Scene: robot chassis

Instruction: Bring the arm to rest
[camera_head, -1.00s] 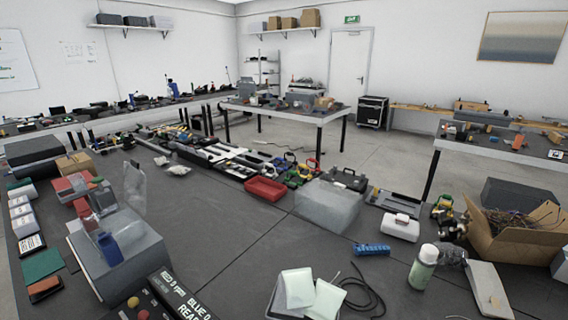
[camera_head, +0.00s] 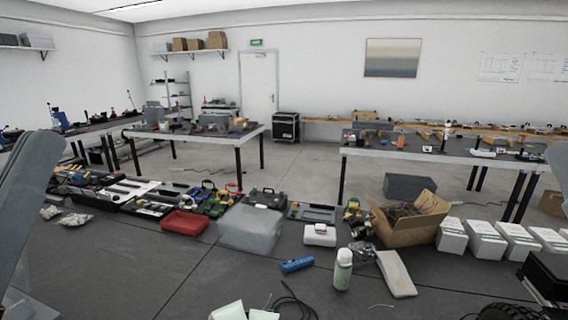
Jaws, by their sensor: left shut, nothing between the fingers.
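My left arm (camera_head: 28,190) rises as a pale grey shape along the left edge of the head view. My left gripper (camera_head: 16,300) is low at the left edge, mostly cut off by the frame; it is shut and empty. It appears apart from the items on the work surface. A small pale grey part of my right arm (camera_head: 559,168) shows at the right edge. My right gripper is out of view.
A green-white bottle (camera_head: 343,270), a blue tool (camera_head: 297,264), a clear bin (camera_head: 250,228), a red tray (camera_head: 185,222) and an open cardboard box (camera_head: 412,222) stand on the dark surface. Several white boxes (camera_head: 486,242) line the right. Bare surface lies at centre left.

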